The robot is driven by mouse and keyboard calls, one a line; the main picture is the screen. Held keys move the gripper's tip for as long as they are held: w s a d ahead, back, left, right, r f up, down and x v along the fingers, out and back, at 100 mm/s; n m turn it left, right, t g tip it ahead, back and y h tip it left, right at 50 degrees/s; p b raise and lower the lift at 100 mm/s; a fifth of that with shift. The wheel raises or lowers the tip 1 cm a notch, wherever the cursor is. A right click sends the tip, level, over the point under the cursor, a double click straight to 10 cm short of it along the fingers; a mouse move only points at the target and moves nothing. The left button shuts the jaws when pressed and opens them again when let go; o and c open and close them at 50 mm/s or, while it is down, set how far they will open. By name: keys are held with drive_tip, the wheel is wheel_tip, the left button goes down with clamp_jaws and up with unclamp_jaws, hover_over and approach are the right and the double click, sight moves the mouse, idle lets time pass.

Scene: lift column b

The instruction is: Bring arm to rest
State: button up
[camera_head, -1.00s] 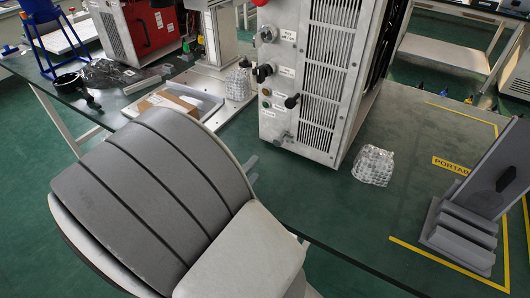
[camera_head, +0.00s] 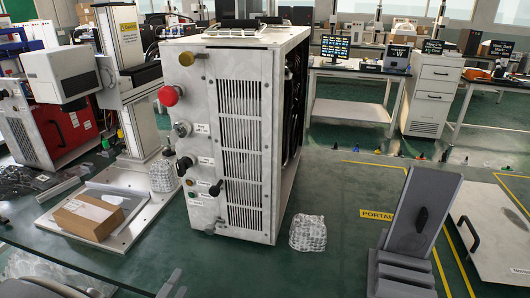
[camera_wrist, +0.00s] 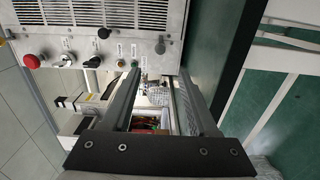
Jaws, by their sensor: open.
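My gripper (camera_wrist: 158,72) shows in the wrist view with its two long grey fingers apart and nothing between them. Beyond the fingers are the control panel of the white machine (camera_wrist: 95,25), the dark table edge and some bench equipment. The gripper's full pose is not visible there.
The white machine (camera_head: 232,130) stands on the dark green table, near the arm. A cardboard box (camera_head: 88,217), a bubble-wrapped item (camera_head: 307,233) and a grey stand (camera_head: 408,240) are also on the table. The table is clear between the bubble-wrapped item and the grey stand.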

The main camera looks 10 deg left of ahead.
drive_tip(key=w+d+r+m+g+h, duration=0.3)
drive_tip(key=w+d+g+h, duration=0.1)
drive_tip(key=d, duration=0.5)
drive_tip(key=w+d+r+m+g+h, duration=0.2)
drive_tip(key=w+d+m+g+h, duration=0.15)
drive_tip(key=d, duration=0.45)
drive_tip(key=s+d+r+m+g+y, duration=0.2)
drive_tip(key=s+d+m+g, duration=0.15)
drive_tip(key=d, duration=0.55)
drive_tip(key=s+d+r+m+g+y, duration=0.25)
drive_tip(key=d+g, duration=0.25)
drive_tip(key=d, duration=0.3)
drive_tip(key=s+d+r+m+t+y+p, duration=0.1)
drive_tip(key=r+m+y+p, duration=0.1)
drive_tip(key=r+p, duration=0.7)
drive_tip(key=s+d+r+m+t+y+p, duration=0.2)
drive_tip(key=r+p, duration=0.7)
drive_tip(key=r, duration=0.5)
drive_tip(key=shift+s+d+r+t+y+p, duration=0.15)
drive_tip(key=shift+r+t+y+p, duration=0.15)
drive_tip(key=shift+r+y+p, duration=0.1)
